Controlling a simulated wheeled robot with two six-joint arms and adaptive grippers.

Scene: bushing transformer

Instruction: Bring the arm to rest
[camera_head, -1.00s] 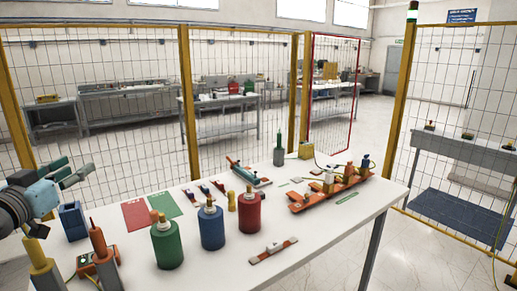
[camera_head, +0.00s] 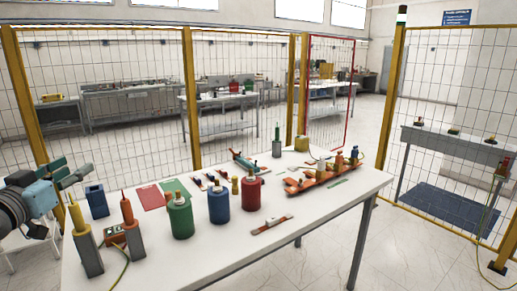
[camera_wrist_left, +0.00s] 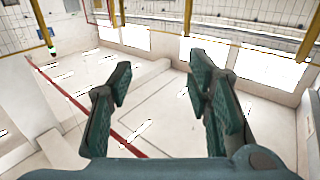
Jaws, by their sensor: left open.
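My left gripper (camera_head: 68,174) is at the left edge of the head view, raised by the left end of the white table (camera_head: 310,222). Its jaws are open and empty. In the left wrist view the two green-padded fingers (camera_wrist_left: 158,85) stand apart with only distant floor, wall and windows between them. My right gripper is not in view.
Near the left gripper stand a blue block (camera_head: 97,201), a yellow-tipped post (camera_head: 85,245) and an orange-tipped post (camera_head: 131,228). Green (camera_head: 180,217), blue (camera_head: 219,205) and red (camera_head: 251,192) cylinders stand mid-table. An orange rack (camera_head: 318,181) lies right. Mesh fencing (camera_head: 100,120) stands behind.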

